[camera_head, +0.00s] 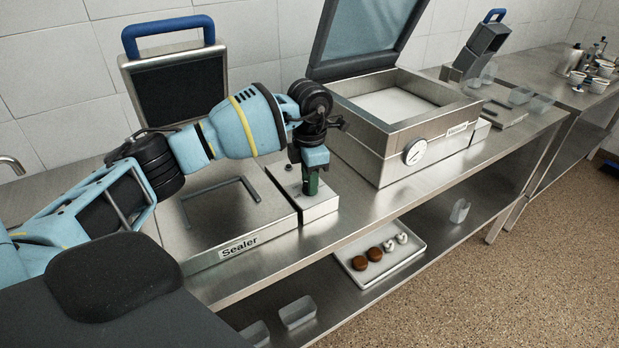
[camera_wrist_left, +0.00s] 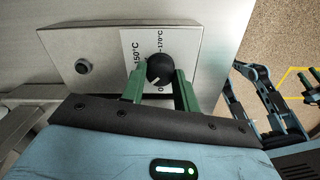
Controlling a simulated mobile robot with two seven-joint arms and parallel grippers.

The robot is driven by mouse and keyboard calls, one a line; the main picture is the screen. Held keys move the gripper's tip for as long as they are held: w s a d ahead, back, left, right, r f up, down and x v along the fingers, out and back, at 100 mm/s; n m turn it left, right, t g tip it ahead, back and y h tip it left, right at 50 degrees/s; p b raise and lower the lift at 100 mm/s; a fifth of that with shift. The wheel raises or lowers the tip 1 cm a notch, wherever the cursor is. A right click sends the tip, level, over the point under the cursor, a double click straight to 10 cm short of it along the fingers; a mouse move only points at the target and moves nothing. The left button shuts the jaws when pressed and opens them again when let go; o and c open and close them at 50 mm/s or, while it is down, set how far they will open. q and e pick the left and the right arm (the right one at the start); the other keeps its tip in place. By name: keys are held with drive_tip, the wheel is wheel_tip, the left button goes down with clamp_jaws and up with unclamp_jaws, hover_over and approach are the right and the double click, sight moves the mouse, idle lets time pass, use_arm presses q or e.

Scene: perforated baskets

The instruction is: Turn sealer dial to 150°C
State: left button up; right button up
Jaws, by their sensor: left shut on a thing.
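The sealer (camera_head: 205,235) stands on the steel counter, with its name label on the front edge. Its control box (camera_head: 318,207) is at the right side. In the left wrist view the black dial (camera_wrist_left: 160,70) sits on a white scale plate (camera_wrist_left: 139,50) marked 150°C and 170°C. Its white pointer mark is on the lower-left side of the knob, but the exact setting is hard to read. My left gripper (camera_head: 312,186) points down over the box. Its green fingers (camera_wrist_left: 159,88) are shut on the dial, one on each side. My right gripper is not clearly visible.
A round button (camera_wrist_left: 82,66) is on the same box. The sealer's raised lid (camera_head: 180,88) has a blue handle. A machine with a gauge (camera_head: 415,152) stands to the right. A tray (camera_head: 352,272) with small items and clear containers (camera_head: 298,312) are on the lower shelf.

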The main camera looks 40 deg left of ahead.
use_arm(q)
drive_tip(key=m, duration=1)
drive_tip(key=shift+b, duration=0.4)
drive_tip(key=m, duration=0.3)
drive_tip(key=shift+m, duration=0.7)
use_arm(e)
drive_tip(key=shift+s+a+f, duration=0.1)
drive_tip(key=shift+s+f, duration=0.3)
drive_tip(key=shift+f, duration=0.45)
use_arm(q)
drive_tip(key=shift+b, duration=0.3)
use_arm(e)
drive_tip(key=shift+s+f+g, duration=0.1)
drive_tip(key=shift+s+g, duration=0.2)
drive_tip(key=shift+s, duration=0.1)
use_arm(q)
drive_tip(key=o, duration=1)
drive_tip(key=shift+c, duration=0.2)
use_arm(e)
drive_tip(key=shift+w, duration=0.1)
